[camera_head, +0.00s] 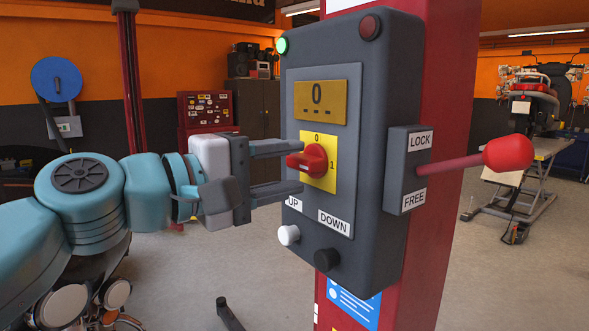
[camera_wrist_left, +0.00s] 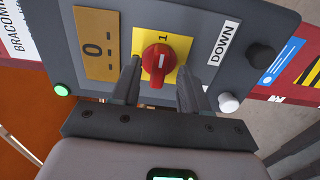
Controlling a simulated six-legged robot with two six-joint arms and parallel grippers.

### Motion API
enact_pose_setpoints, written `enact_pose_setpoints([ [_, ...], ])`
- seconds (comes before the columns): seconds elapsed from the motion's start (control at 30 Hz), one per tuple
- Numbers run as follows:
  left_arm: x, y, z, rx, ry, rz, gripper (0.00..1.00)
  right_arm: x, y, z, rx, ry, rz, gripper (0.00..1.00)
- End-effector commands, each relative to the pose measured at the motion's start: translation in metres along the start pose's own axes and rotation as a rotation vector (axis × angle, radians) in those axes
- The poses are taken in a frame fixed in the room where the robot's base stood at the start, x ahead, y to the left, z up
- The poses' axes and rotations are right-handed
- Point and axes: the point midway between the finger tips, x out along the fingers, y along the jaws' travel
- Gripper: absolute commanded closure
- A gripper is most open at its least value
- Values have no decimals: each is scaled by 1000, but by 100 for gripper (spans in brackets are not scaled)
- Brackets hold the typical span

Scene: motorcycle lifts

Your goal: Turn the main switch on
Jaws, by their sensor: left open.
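The main switch is a red rotary knob (camera_head: 313,161) on a yellow plate (camera_head: 329,180) marked 0 and 1, on the front of a dark grey control box (camera_head: 385,110). In the left wrist view the knob (camera_wrist_left: 166,62) appears beyond and between the fingers, its ridge roughly in line with the 1. My left gripper (camera_head: 296,168) is open, one finger above the knob and one below it in the head view. The fingers (camera_wrist_left: 158,75) reach close to the plate. Contact with the knob cannot be told. My right gripper is out of view.
A green lamp (camera_head: 282,46) glows on the box; a red lamp (camera_head: 370,27) looks dark. White (camera_head: 289,235) and black (camera_head: 327,260) buttons sit below the switch. A red-knobbed lever (camera_head: 507,153) sticks out right. The box is on a red post (camera_head: 437,200).

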Motion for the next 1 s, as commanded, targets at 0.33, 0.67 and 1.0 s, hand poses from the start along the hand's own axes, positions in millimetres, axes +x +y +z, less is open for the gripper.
enact_pose_setpoints([
  [0.33,-93,-2,0,2,5,3,55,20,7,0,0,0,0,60],
  [0.67,-140,-1,0,1,2,0,55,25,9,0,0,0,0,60],
  [1.0,-143,0,0,1,0,0,55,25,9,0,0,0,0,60],
])
